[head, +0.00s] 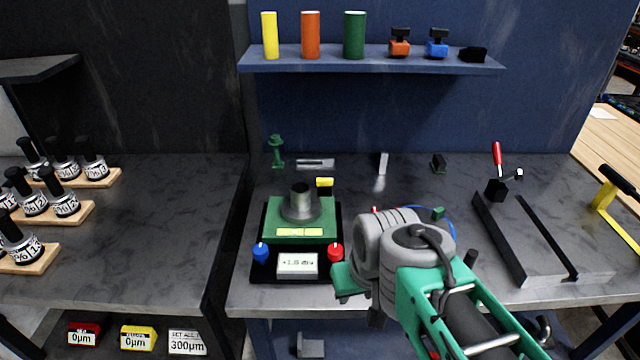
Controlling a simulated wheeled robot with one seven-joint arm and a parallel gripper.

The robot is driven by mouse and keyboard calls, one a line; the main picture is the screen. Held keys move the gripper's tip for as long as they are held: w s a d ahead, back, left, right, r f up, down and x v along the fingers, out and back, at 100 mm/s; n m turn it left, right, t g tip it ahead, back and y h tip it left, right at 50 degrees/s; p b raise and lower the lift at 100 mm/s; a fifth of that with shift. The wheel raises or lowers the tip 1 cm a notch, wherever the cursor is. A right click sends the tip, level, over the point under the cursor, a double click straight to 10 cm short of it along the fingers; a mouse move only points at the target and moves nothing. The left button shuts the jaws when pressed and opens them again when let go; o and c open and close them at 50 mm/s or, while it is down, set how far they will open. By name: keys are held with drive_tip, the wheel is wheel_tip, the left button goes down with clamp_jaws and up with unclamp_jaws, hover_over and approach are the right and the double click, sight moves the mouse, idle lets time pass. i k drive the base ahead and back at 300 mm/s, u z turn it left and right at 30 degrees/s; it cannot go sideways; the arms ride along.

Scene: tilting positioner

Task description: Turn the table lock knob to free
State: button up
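The tilting positioner has a green table (290,233) on a black base (240,272), with a grey metal cylinder (300,203) standing on top. A blue knob (261,252) is at its front left and a red knob (335,252) at its front right. A yellow piece (324,182) shows at its back right. No label shows which of these is the table lock knob. A small display (297,264) sits between the front knobs. My gripper (347,283) is just right of and below the red knob; its fingers are mostly hidden, and contact cannot be judged.
My arm covers the bench right of the positioner. Farther right is a dark rail fixture (525,240) with a red-handled clamp (497,155). A wall shelf (370,60) holds coloured cylinders. Small parts stand along the back. The left bench (150,240) has clear surface.

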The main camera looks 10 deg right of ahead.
sight(324, 182)
drive_tip(key=u, duration=0.9)
drive_tip(key=i, duration=0.65)
drive_tip(key=z, duration=0.9)
